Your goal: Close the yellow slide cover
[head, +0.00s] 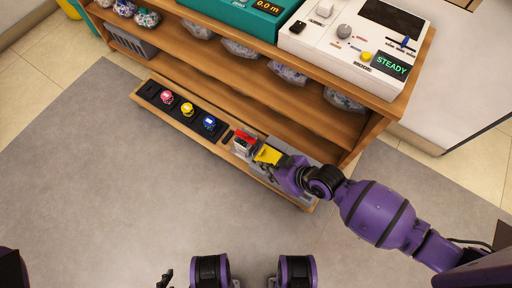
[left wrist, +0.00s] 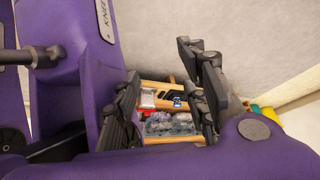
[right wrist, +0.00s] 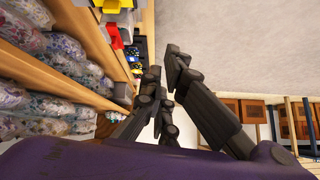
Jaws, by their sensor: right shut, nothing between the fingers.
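The yellow slide cover (head: 267,155) is on a grey unit near the right end of the low wooden ledge. Part of it is hidden by my right gripper (head: 272,172), which is shut and empty, right beside it. I cannot tell whether they touch. In the right wrist view, the fingers (right wrist: 166,90) are together, and a yellow piece (right wrist: 114,6), probably the cover, shows at the top edge. My left gripper (left wrist: 165,95) has its fingers apart with nothing held between them; the ledge shows in the distance behind.
A red-topped block (head: 243,143) sits just left of the cover. A black strip with pink, yellow and blue knobs (head: 180,108) lies further left. A shelf (head: 250,90) with bagged items rises behind, carrying a white console (head: 350,45). The grey floor in front is clear.

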